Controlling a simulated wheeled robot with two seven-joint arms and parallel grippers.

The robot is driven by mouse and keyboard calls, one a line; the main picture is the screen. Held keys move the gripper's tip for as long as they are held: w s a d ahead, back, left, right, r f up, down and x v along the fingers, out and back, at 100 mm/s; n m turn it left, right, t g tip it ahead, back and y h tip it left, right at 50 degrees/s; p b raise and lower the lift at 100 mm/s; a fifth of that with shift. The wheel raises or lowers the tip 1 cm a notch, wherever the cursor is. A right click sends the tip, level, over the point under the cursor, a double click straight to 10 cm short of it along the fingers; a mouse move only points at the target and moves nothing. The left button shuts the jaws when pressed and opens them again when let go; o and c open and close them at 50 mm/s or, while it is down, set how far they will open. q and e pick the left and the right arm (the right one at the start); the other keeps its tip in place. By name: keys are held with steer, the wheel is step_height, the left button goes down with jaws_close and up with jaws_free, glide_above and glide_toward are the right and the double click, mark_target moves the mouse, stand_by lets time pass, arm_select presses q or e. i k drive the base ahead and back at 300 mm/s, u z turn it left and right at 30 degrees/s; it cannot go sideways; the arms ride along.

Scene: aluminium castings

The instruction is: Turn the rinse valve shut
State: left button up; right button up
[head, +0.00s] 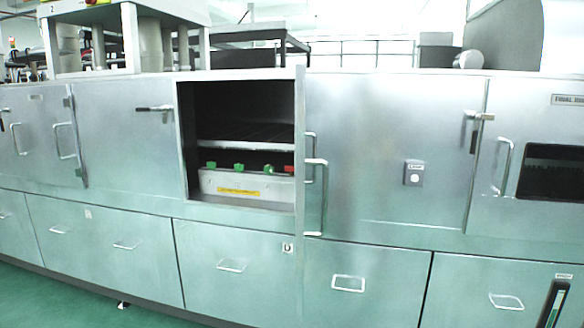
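Inside an open compartment (246,134) of the long metal cabinet, a pale box (225,183) with a yellow label (239,191) stands under a shelf (245,145). Green knob-like parts (239,168) and one red part (288,169) sit along its top. They are small, and I cannot tell which is the rinse valve or how it is turned. Neither of my grippers is in view.
The compartment door (299,150) stands open, nearly edge-on at the opening's right side, with a handle (316,185). Closed doors and drawers (230,265) with handles line the front. A dark window (553,172) is at right. Green floor (60,300) shows at lower left.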

mark_target(291, 169)
steer(key=u, duration=0.45)
steer(key=i, duration=0.65)
steer(key=u, duration=0.8)
steer(key=i, duration=1.1)
steer(key=u, duration=0.05)
